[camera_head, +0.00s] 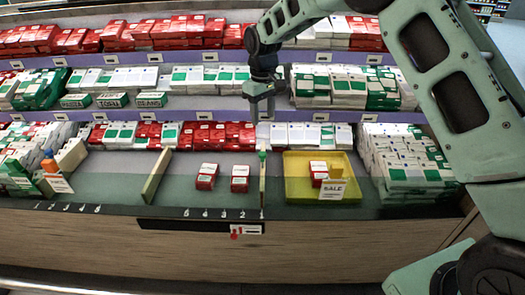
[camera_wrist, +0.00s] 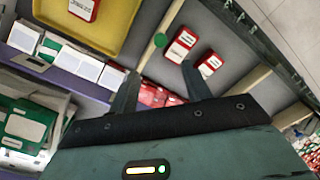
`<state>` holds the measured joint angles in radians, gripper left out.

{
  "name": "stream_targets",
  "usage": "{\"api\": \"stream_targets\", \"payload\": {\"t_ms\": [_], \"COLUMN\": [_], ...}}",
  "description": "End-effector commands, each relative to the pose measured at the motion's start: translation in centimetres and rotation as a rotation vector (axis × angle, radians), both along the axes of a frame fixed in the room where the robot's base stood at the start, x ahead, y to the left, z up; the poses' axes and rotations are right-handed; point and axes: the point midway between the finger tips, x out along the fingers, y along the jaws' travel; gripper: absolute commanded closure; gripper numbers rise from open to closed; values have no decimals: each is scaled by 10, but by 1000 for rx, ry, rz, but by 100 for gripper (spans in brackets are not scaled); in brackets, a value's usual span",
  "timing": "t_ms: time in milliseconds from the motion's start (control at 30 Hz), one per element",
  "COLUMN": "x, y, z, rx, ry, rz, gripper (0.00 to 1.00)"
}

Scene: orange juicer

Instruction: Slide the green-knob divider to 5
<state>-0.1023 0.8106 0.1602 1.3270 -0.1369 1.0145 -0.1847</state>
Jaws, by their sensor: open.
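The green-knob divider (camera_head: 262,182) is a thin upright panel on the lower shelf, seen nearly edge-on, just left of the yellow tray. Its round green knob (camera_wrist: 160,40) shows in the wrist view beyond my fingertips, roughly in line with the gap between them. My gripper (camera_head: 262,118) is open and empty, pointing down above and behind the knob in the head view. In the wrist view my gripper (camera_wrist: 160,67) shows its two fingers apart. A row of small white marks (camera_head: 215,213) runs along the shelf's front edge; the numbers are too small to read surely.
Two red-and-white box stacks (camera_head: 207,177) stand left of the divider. A plain wooden divider (camera_head: 157,176) is farther left. The yellow tray (camera_head: 296,190) with a SALE card (camera_head: 332,190) is at right. Boxes line the back.

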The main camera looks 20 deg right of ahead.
Motion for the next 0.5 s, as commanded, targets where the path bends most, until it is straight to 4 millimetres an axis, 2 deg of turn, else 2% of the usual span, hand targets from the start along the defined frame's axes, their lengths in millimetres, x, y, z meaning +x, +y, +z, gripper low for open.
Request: {"api": "stream_targets", "payload": {"t_ms": [100,500], "x": [-1,-1], "y": [0,1], "z": [-27,-108], "rx": [0,0], "ry": [5,4], "rz": [1,1], "gripper": [52,52]}}
